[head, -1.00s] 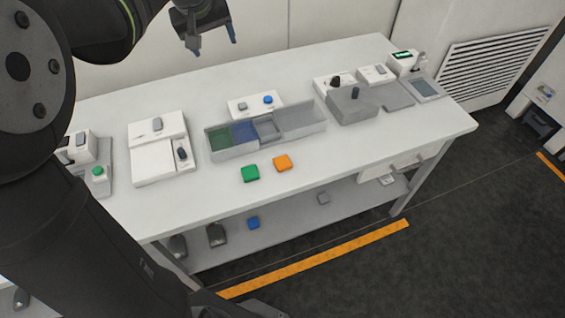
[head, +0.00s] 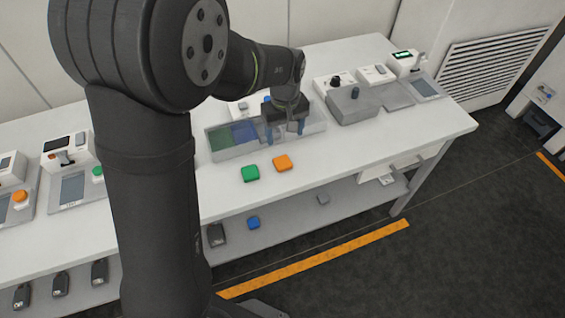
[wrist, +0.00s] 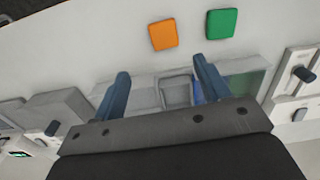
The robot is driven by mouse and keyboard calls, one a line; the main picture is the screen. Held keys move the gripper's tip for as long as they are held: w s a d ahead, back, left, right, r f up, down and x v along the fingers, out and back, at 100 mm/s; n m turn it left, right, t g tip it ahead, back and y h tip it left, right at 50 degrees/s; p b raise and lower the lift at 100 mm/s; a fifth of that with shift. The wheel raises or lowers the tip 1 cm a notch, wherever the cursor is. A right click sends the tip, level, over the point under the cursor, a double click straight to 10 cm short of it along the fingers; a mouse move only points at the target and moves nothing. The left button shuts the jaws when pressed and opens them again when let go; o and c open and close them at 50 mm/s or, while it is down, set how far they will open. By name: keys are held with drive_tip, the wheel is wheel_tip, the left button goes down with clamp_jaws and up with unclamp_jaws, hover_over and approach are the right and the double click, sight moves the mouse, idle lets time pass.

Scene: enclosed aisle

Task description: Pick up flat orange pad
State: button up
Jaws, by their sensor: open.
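The flat orange pad (head: 282,162) lies on the white table, in front of the divided tray and just right of a green pad (head: 250,173). In the wrist view the orange pad (wrist: 163,34) is at the top centre, beyond my fingertips, with the green pad (wrist: 221,23) to its right. My gripper (head: 299,130) is over the tray, behind the orange pad and apart from it. In the wrist view its two blue fingers (wrist: 160,78) are spread wide with nothing between them.
The divided tray (head: 232,152) has green, blue and grey sections and stands below my gripper. Grey blocks and devices (head: 352,104) stand to its right. The tabletop around the two pads is clear. A blue pad (head: 253,222) lies on the lower shelf.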

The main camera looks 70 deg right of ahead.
hover_over(283, 161)
drive_tip(key=f, duration=0.6)
drive_tip(key=shift+s+d, duration=0.1)
drive_tip(key=shift+d, duration=0.15)
drive_tip(key=shift+a+f, duration=0.2)
drive_tip(key=shift+f, duration=1.1)
drive_tip(key=shift+a+f, duration=0.2)
drive_tip(key=shift+f, duration=1.1)
drive_tip(key=c, duration=1.1)
drive_tip(key=shift+o, duration=0.2)
drive_tip(key=shift+r, duration=0.1)
